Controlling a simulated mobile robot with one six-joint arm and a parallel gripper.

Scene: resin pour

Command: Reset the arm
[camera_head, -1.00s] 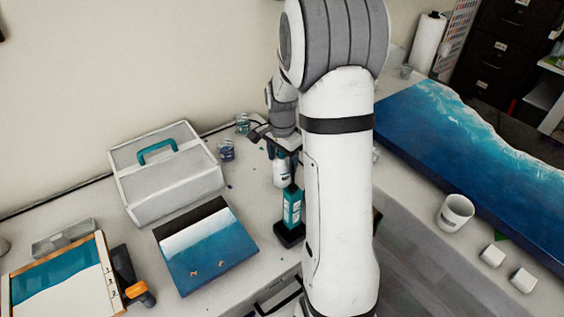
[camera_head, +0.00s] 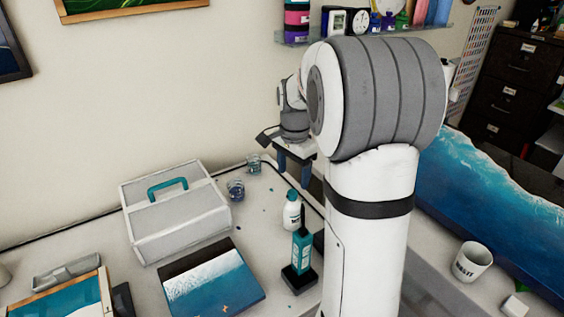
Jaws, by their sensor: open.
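My gripper (camera_head: 294,168) is in the camera_head view, raised above the back of the white table, with its fingers pointing down. It is open, and nothing shows between its fingers. A white bottle (camera_head: 292,213) stands on the table below it, apart from the fingers. A teal tool or bottle with a dark top (camera_head: 301,250) stands upright in a black base in front of the white bottle. My upper arm hides part of the table to the right.
A grey toolbox (camera_head: 178,225) with a teal handle stands left of the bottles. A blue-and-white resin panel (camera_head: 212,285) lies in front. A mug (camera_head: 472,262) stands at right, near a large blue resin slab (camera_head: 500,205). A shelf (camera_head: 360,33) hangs on the wall.

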